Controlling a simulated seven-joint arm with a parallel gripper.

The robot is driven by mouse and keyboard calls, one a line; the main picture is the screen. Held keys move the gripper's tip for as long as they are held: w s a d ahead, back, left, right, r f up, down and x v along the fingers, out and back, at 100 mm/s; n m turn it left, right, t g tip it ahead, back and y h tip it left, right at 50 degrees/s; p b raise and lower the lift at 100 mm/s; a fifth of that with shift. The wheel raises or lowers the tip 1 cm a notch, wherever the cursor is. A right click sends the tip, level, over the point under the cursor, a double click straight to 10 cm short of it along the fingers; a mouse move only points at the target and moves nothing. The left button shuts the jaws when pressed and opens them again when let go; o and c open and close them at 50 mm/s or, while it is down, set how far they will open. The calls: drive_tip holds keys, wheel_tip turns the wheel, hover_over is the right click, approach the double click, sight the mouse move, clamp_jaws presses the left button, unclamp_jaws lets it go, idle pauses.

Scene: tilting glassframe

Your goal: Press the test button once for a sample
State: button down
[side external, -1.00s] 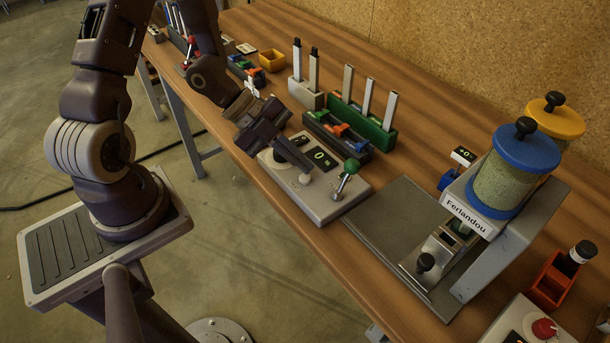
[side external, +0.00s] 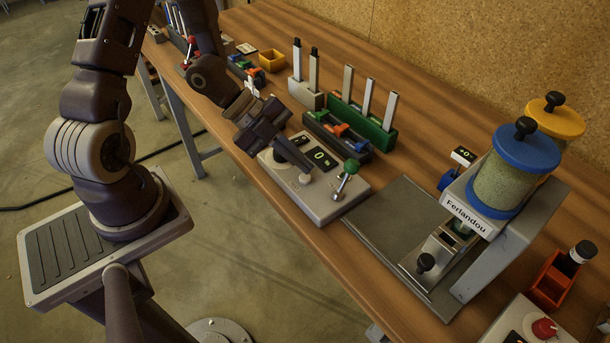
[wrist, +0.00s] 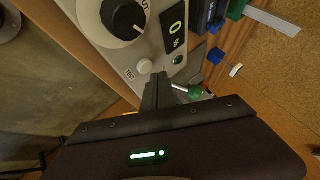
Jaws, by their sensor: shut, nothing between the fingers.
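The test button (wrist: 145,66) is a small round white button next to the "TEST" lettering on a pale grey control box (side external: 328,206). It also shows in the side view (side external: 305,178). My gripper (side external: 308,170) is shut and empty, its fingers pointing down at the box. In the wrist view the fingertips (wrist: 157,80) are right beside the button; I cannot tell if they touch it. The box has a display (wrist: 174,27) reading 0 %, a black-and-white dial (wrist: 124,19) and a small dark green round spot (wrist: 178,60).
A green-balled lever (side external: 351,166) stands on the box, close to my fingers. Behind are a dark tray of coloured pieces (side external: 336,134) and a green rack (side external: 360,125) with upright bars. A dark plate (side external: 400,222) and the Ferlandou machine (side external: 510,225) stand to the right.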

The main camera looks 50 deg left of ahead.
sight(300, 176)
drive_tip(key=shift+f, duration=0.1)
idle(0.5)
drive_tip(key=shift+f, duration=0.3)
drive_tip(key=shift+f, duration=0.4)
idle(0.5)
drive_tip(key=shift+r, duration=0.8)
drive_tip(key=shift+r, duration=0.1)
drive_tip(key=shift+r, duration=2.4)
